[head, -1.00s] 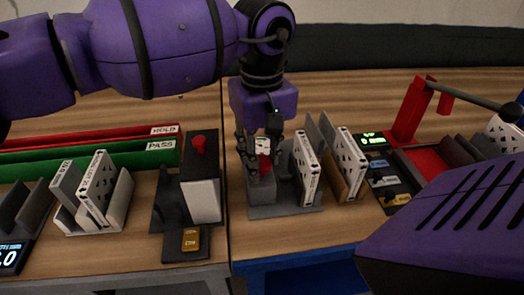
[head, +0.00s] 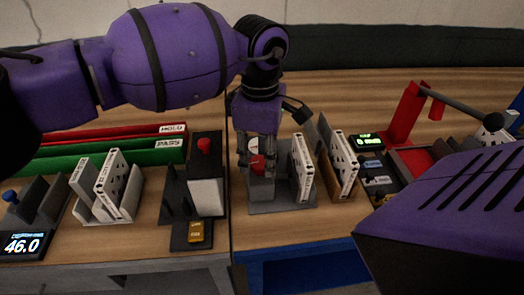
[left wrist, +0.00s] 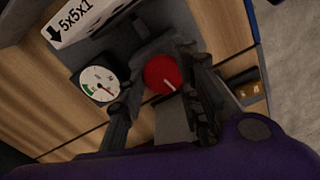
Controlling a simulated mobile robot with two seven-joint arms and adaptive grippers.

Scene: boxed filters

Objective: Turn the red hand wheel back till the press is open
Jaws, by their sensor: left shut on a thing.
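The press (head: 285,207) is a grey stand with a filter marked with dark shapes (head: 302,170) upright at its right side. The red hand wheel (head: 257,163) sits at its front left, and it shows with a white line on its face in the left wrist view (left wrist: 162,73). My left gripper (head: 256,150) comes down from above and is shut on the wheel, one finger on each side. A round dial gauge (left wrist: 98,84) with a green band and red needle is beside the wheel. A filter edge reading 5x5x1 (left wrist: 80,20) shows above. My right gripper is not in view.
Left of the press stand a dark box with a red button (head: 204,146), a filter rack (head: 90,208) and a display reading 46.0 (head: 28,243). Green PASS (head: 130,157) and red HOLD bins lie behind. A red lever device (head: 405,115) stands right.

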